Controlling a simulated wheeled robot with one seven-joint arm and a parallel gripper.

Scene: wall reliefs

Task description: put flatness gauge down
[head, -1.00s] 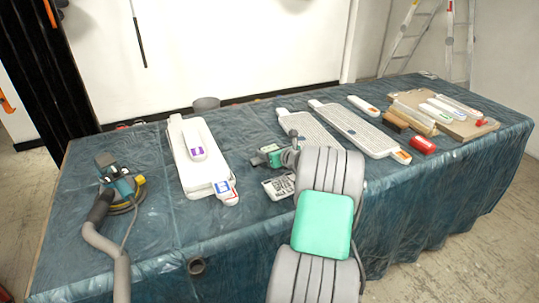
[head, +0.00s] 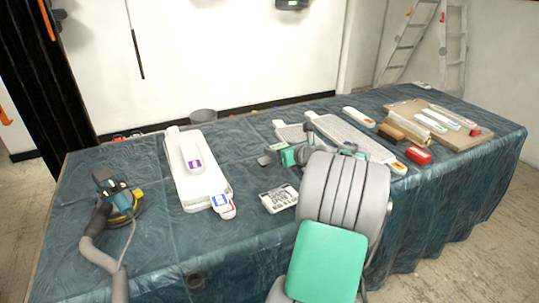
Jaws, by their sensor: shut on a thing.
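My gripper (head: 279,157), with teal-green sides, is over the middle of the table (head: 150,230), beyond a black-and-white printed card (head: 279,198). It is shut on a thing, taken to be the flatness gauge. A small grey flat piece (head: 264,161) shows at the left of the gripper and may be part of the gauge. My own wrist and arm hide most of the grip. I cannot tell whether the held thing touches the table.
A sander (head: 120,196) with a hose is at the left. A red block (head: 418,155) and a wooden board with strips (head: 470,136) are at the right. Cloth is clear between sander and boards.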

